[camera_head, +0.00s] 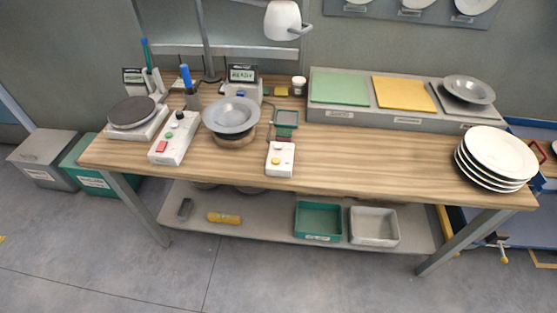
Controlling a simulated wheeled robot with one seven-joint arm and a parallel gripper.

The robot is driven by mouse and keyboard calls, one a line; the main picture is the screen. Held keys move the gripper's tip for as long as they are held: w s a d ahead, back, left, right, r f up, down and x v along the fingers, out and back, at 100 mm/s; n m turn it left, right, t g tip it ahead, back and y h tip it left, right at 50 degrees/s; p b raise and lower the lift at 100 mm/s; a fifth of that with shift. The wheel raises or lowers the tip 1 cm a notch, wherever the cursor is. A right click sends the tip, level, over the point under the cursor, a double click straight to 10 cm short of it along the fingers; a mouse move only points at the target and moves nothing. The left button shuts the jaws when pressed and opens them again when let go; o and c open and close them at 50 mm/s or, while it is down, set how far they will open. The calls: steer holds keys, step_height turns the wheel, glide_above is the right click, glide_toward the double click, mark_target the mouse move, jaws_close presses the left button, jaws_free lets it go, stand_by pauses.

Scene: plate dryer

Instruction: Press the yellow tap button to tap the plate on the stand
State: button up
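The yellow tap button (276,161) sits on a small white box (280,170) near the middle front of the wooden table. A grey, wide-rimmed plate (232,113) rests on a low round stand (234,141), left of and behind that box. The stand is mostly hidden under the plate. Behind the plate, a display unit (243,74) appears to read "READY". My gripper is not in view, and nothing is seen touching the button.
A control box (173,138) with red and green buttons stands left of the plate, beside a scale-like device (131,112). White plates (499,153) are stacked at the right end. A raised shelf (390,116) holds green and yellow mats. The table's middle right is clear.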

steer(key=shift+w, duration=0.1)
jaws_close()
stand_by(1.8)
